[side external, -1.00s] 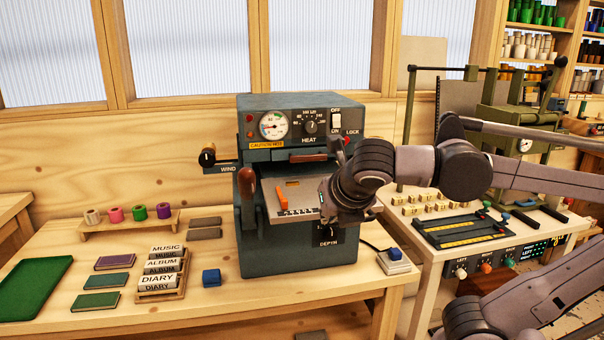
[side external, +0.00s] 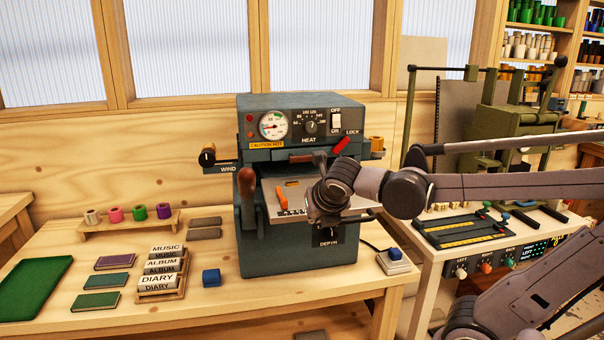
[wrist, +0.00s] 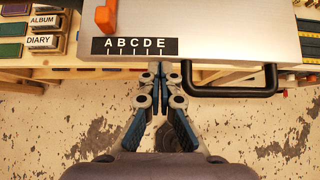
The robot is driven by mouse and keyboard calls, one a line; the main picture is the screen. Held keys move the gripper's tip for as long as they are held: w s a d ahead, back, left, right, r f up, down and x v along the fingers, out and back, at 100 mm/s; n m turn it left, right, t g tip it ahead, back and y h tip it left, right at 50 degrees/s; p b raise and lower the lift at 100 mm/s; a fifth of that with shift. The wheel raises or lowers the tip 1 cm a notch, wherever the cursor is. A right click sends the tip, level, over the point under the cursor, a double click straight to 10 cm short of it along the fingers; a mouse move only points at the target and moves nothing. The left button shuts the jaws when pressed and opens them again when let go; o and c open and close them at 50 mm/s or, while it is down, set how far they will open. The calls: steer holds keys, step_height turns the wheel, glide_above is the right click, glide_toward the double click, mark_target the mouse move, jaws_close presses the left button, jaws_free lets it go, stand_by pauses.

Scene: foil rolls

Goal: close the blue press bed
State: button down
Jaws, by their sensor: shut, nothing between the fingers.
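The blue press (side external: 300,245) stands on the wooden bench in the side view. Its flat metal bed (side external: 268,187) sticks out at the front, with an orange piece on top. In the wrist view the bed (wrist: 200,22) fills the top, with an A to E label strip near its front edge. A black handle (wrist: 232,93) projects from that edge, right of my gripper. My gripper (wrist: 160,68) is shut and empty, its tips at the bed's front edge left of the handle. I cannot tell whether they touch. My wrist hides part of the bed in the side view.
A red-tipped lever (side external: 341,145) stands above the bed. A control panel (side external: 510,257) is at right.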

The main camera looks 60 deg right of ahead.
mark_target(295, 178)
steer(key=shift+d, duration=0.1)
stand_by(0.3)
steer(key=w+d, duration=1.5)
steer(key=shift+w+d, duration=0.35)
steer(key=shift+w, duration=0.05)
steer(key=shift+w+d, duration=0.2)
